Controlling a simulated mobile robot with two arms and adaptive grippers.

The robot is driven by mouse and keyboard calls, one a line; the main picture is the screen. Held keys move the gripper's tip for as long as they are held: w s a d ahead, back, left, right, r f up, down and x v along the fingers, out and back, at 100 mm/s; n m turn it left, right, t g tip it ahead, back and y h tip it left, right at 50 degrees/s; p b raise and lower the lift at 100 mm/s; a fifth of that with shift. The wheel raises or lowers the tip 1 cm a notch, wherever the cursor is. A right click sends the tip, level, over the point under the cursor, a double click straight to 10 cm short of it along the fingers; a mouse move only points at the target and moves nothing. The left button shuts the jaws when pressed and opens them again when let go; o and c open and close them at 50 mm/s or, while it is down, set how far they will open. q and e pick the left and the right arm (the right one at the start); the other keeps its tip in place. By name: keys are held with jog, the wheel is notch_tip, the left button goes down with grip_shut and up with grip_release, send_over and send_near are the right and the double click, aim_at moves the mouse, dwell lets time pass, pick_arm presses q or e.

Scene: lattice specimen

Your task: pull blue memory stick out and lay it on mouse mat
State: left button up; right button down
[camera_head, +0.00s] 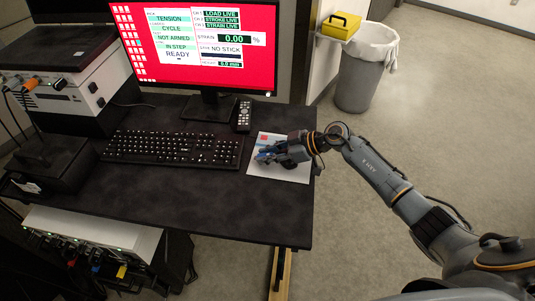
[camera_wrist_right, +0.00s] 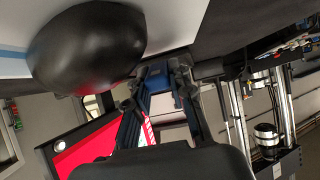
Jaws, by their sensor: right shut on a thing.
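The blue memory stick (camera_wrist_right: 157,70) is between the fingertips of my right gripper (camera_wrist_right: 164,82) in the right wrist view. In the head view, my right gripper (camera_head: 270,155) is low over the mouse mat (camera_head: 284,174), a pale sheet with a red mark at the right of the desk. A little blue shows at its fingertips. The gripper is shut on the stick and hides much of it. I cannot tell whether the stick touches the mat. My left gripper is in neither view.
A large dark rounded thing, likely a mouse (camera_wrist_right: 88,48), sits close beside the gripper. A keyboard (camera_head: 172,149) and a remote (camera_head: 244,115) lie left of the mat. The red monitor (camera_head: 205,45) reads "NO STICK". The front right of the desk (camera_head: 255,210) is clear.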

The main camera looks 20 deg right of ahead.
jog(key=shift+f, duration=0.65)
dwell(0.5)
jog(key=c, duration=1.1)
grip_release()
jog(key=o, duration=0.5)
